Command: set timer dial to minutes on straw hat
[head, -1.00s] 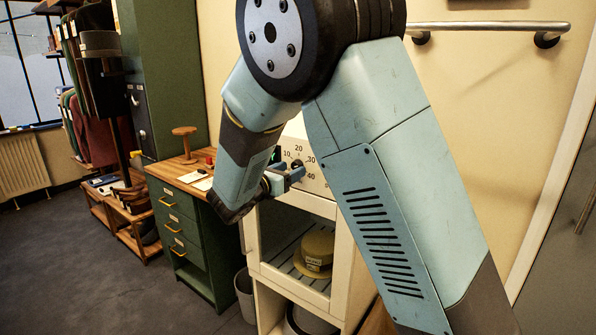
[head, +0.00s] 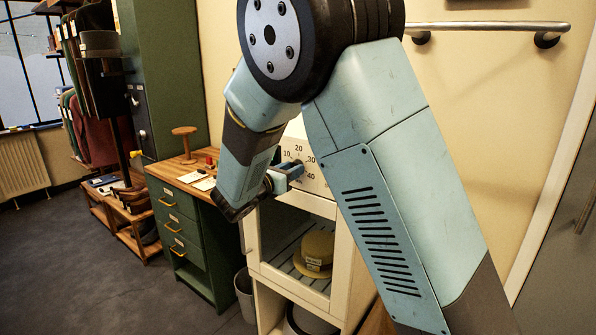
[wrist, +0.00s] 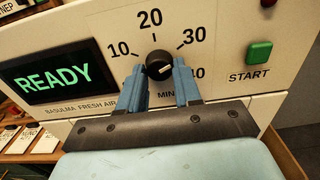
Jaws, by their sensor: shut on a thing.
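The timer dial (wrist: 158,63) is a round black knob on a cream cabinet's panel, ringed by the numbers 10, 20, 30 and 40. Its pale mark points right and slightly down in the wrist view. My gripper (wrist: 159,72) is shut on the dial, with one blue finger on each side; it also shows against the panel in the head view (head: 289,172). The fingers hide part of the scale's lower edge. The straw hat (head: 319,245) sits on a slatted shelf inside the cabinet, with a small tag whose writing is too small to read.
The panel has a display (wrist: 52,78) reading READY and a green START button (wrist: 259,52). A green desk (head: 185,225) with papers and a wooden stand (head: 185,140) is to the left. A wall rail (head: 490,28) runs at upper right. Open floor lies at left.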

